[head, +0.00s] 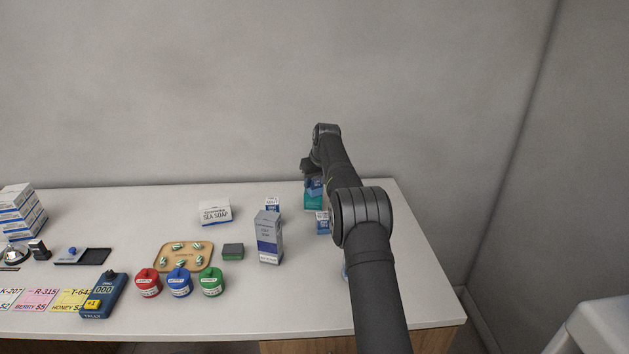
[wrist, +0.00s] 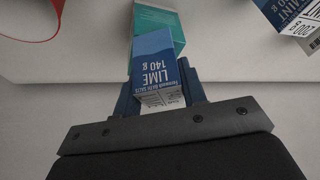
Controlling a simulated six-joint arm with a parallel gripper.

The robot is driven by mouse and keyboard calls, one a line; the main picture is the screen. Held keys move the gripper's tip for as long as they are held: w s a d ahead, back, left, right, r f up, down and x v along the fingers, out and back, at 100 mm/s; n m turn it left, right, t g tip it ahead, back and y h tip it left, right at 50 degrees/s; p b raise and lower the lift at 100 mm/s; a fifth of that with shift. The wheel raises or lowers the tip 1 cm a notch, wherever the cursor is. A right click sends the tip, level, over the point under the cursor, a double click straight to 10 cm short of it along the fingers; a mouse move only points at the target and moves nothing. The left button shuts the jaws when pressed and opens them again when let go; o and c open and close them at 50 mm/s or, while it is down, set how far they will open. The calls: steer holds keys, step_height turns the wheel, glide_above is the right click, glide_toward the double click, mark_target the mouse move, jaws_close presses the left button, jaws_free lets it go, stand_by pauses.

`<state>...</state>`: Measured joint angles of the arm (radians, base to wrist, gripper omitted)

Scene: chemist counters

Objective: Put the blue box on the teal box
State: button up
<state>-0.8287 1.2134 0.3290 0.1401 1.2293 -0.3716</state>
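The blue box (wrist: 155,60), labelled LIME 140 g, is between the two blue fingers of my gripper (wrist: 157,88) in the wrist view. The fingers lie close along both its sides, shut on it. The teal box (wrist: 160,22) shows just beyond the blue box, partly covered by it. In the head view the teal box (head: 313,202) stands near the back right of the counter, with my gripper (head: 314,186) and the blue box directly above it. I cannot tell whether the two boxes touch. My arm hides part of this spot.
Small blue-and-white boxes (head: 322,222) stand close by, in front of the teal box. A tall grey-blue box (head: 268,238) and the sea soap box (head: 215,212) are to the left. The wall (head: 200,90) is close behind. The counter's right end (head: 415,240) is clear.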

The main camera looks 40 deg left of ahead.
steer(key=o, duration=0.4)
steer(key=shift+o, duration=0.2)
steer(key=shift+r, duration=0.1)
steer(key=v, duration=1.2)
steer(key=x, duration=1.1)
steer(key=shift+a+f, duration=0.2)
steer(key=shift+f, duration=0.15)
steer(key=shift+w+a, duration=0.1)
steer(key=shift+r, duration=1.35)
